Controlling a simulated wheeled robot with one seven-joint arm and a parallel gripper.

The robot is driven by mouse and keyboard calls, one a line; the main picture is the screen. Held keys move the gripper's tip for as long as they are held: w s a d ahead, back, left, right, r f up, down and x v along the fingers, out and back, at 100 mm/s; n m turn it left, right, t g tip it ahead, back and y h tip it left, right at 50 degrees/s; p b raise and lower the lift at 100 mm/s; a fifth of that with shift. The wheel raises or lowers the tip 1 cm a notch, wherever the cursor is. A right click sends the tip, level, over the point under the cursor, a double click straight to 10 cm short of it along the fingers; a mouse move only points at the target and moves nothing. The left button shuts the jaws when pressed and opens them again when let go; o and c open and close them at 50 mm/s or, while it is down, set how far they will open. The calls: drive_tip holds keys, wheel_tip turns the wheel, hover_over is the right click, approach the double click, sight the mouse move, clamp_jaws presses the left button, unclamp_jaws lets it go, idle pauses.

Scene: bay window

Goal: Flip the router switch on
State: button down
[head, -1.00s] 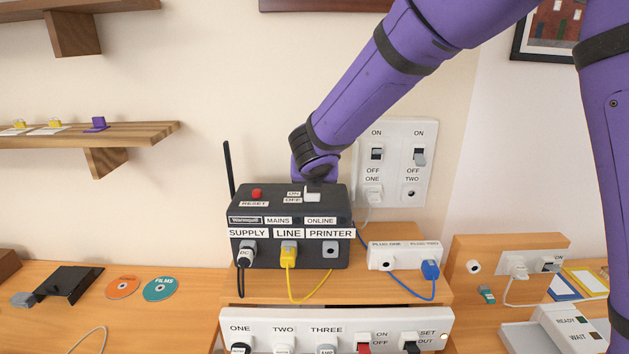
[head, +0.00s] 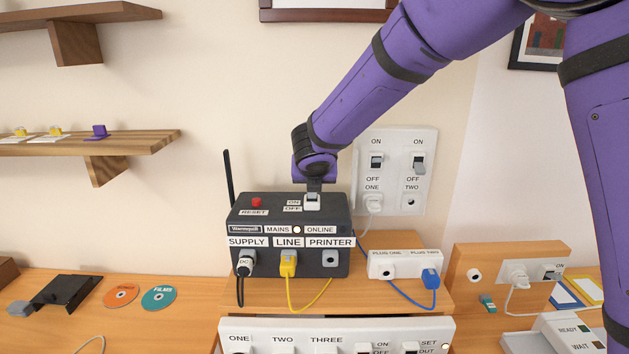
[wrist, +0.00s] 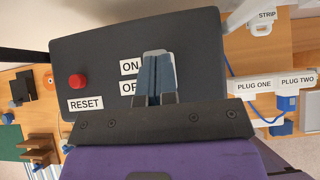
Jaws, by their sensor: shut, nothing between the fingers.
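The dark router (head: 290,213) stands on a wooden riser. Its small white switch (head: 312,203) is on the top, beside the ON and OFF labels (head: 293,205). A MAINS lamp (head: 297,229) on the front glows; the ONLINE lamp is dark. My gripper (head: 313,190) is shut and empty, pointing down right at the switch; whether it touches cannot be told. In the wrist view the shut fingers (wrist: 157,75) cover the switch, just right of the ON and OFF labels.
The red RESET button (head: 256,202) sits left on the router's top. An antenna (head: 229,178) rises at its left corner. A wall plate (head: 396,190) with two switches is close behind to the right. Cables (head: 288,275) plug into the router's front.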

drive_tip(key=shift+r, duration=0.15)
drive_tip(key=shift+r, duration=0.7)
drive_tip(key=shift+s, duration=0.1)
drive_tip(key=shift+s+a+r, duration=0.1)
drive_tip(key=shift+s+r, duration=0.1)
drive_tip(key=shift+s, duration=0.15)
drive_tip(key=s+r, duration=0.6)
drive_tip(key=r, duration=0.4)
drive_tip(key=shift+s+r, duration=0.2)
drive_tip(key=shift+r, duration=0.05)
